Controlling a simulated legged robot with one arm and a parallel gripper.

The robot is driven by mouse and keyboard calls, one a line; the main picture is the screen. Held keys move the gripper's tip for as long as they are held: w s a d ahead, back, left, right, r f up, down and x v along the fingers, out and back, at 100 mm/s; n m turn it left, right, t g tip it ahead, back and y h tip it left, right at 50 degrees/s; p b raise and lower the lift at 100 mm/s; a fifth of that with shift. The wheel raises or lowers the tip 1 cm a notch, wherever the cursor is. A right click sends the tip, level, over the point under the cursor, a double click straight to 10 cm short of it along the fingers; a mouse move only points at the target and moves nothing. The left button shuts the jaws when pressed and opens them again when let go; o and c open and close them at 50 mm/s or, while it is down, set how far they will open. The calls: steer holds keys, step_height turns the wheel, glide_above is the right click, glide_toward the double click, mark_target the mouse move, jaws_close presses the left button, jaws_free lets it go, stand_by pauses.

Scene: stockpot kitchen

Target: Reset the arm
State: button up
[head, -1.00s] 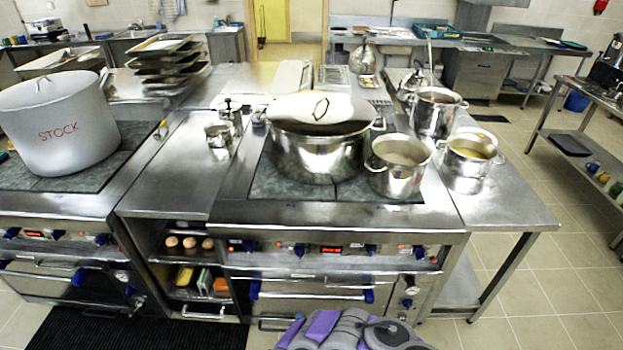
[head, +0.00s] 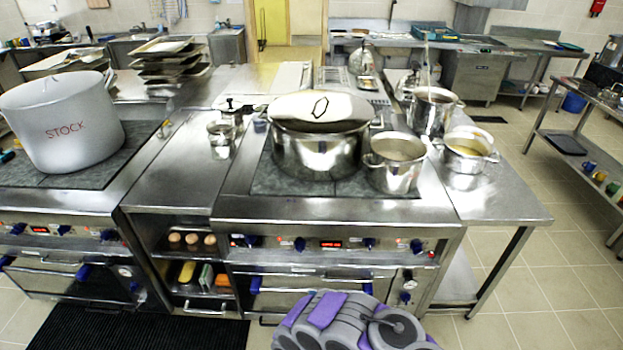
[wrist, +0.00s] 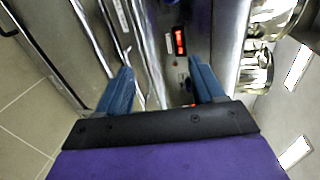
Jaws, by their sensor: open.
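My gripper (wrist: 163,85) shows in the wrist view with its two blue fingers apart and nothing between them. It faces the stove front (wrist: 165,35), whose red display (wrist: 180,40) shows just beyond the fingers. In the head view my purple and grey folded arm is at the bottom centre, in front of the stove (head: 330,212); the gripper's fingers cannot be made out there.
A lidded pot (head: 318,150) stands on the stove, with smaller pots (head: 395,172) (head: 467,155) to its right. A large pot marked STOCK (head: 65,130) stands at left. Open shelves (head: 190,262) sit below the counter. Tiled floor (head: 545,270) is clear at right.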

steer(key=w+d+r+n+g+h, duration=0.2)
steer(key=w+d+r+n+g, duration=0.15)
steer(key=w+d+r, duration=0.65)
steer(key=s+d+r+n+g+h, duration=0.1)
steer(key=s+d+r+n+g, duration=0.15)
steer(key=d+r, duration=0.35)
steer(key=s+d+r+n+g, duration=0.1)
steer(key=s+d+r+g, duration=0.2)
steer(key=r, duration=0.5)
steer(key=s+a+r+n+g+y, duration=0.1)
steer(key=s+r+n, duration=0.3)
steer(key=s, duration=1.1)
steer(key=s+a+r+n+g+y, duration=0.1)
steer(key=s+a+r+n+g, duration=0.1)
steer(key=s+r, duration=0.7)
steer(key=s+a+r+n+g+y, duration=0.1)
steer(key=s+r+n+g, duration=0.4)
steer(key=s, duration=1.6)
step_height(320, 180, up, 2)
steer(key=shift+a+n+y, duration=0.3)
steer(key=shift+a, duration=0.3)
